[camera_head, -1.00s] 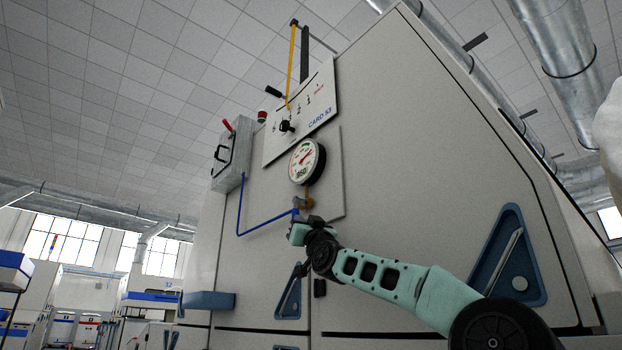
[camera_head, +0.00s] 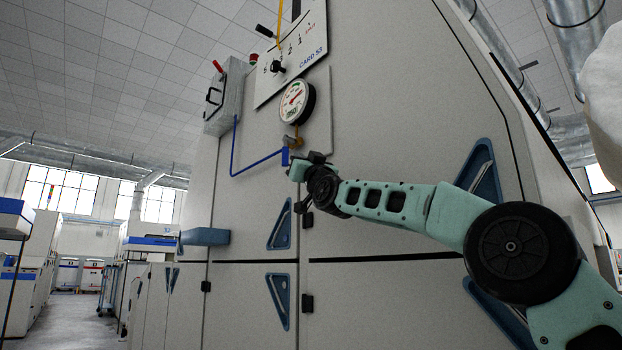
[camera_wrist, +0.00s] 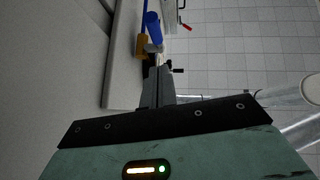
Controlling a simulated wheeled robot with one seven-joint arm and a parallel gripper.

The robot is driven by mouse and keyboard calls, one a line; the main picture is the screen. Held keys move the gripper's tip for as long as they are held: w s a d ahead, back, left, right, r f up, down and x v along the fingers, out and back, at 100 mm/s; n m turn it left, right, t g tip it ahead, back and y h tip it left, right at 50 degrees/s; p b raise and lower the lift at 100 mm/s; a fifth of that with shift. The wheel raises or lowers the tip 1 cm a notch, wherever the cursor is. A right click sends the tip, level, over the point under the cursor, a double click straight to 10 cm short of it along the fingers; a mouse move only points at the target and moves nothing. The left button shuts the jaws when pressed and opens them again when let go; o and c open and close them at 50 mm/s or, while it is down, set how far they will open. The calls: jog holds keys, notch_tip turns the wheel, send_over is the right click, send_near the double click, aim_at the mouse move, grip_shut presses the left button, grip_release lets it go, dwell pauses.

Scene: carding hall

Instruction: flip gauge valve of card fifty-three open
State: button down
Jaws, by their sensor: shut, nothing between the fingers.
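The card machine's panel reads CARD 53 (camera_head: 312,57). Below it, a round white gauge (camera_head: 292,102) sits on a grey plate. The gauge valve (camera_head: 293,141), a small brass and grey fitting, is under the gauge, with a blue handle (camera_head: 285,156) hanging at its lower left. In the wrist view the brass valve body (camera_wrist: 142,46) and blue handle (camera_wrist: 153,27) lie just beyond my fingertips. My gripper (camera_wrist: 158,70) is shut and empty, pointing at the valve. Whether it touches the valve or handle I cannot tell. In the head view, my wrist partly hides the fingers.
A blue pipe (camera_head: 256,163) runs along the machine face left of the valve. A grey box (camera_head: 222,95) with a red lever is mounted at upper left. A blue ledge (camera_head: 205,237) juts out lower left. An aisle (camera_head: 92,320) is open at far left.

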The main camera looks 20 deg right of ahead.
jog(key=b+v, duration=0.2)
jog(key=v, duration=0.4)
jog(key=shift+f, duration=0.5)
jog(key=shift+s+f, duration=0.1)
jog(key=s+a+f+n+g+y, duration=0.1)
jog(key=a+f+g, duration=0.4)
jog(key=f, duration=0.4)
jog(key=a+f+n+g+y, duration=0.1)
jog(key=a+f+g+y, duration=0.1)
jog(key=a+f, duration=0.65)
jog(key=s+a+f+n+g+h, duration=0.1)
jog(key=s+a+f+g, duration=0.4)
jog(key=f, duration=0.6)
jog(key=s+f+n+g+h, duration=0.1)
jog(key=s+f+g, duration=0.2)
jog(key=s+f, duration=0.55)
jog(key=s+d+f+g+h, duration=0.3)
jog(key=s+f+g, duration=0.3)
jog(key=s+f, duration=1)
jog(key=s+d+f+n+g+h, duration=0.1)
jog(key=s+d+f+g+h, duration=0.1)
jog(key=s+d+f, duration=0.4)
jog(key=s+d+f+g+h, duration=0.1)
jog(key=s+d+f+g, duration=0.2)
jog(key=s, duration=0.6)
notch_tip(320, 180, up, 35)
jog(key=w+p, duration=0.1)
jog(key=p, duration=3.4)
jog(key=shift+a+t, duration=0.3)
jog(key=shift+a, duration=0.2)
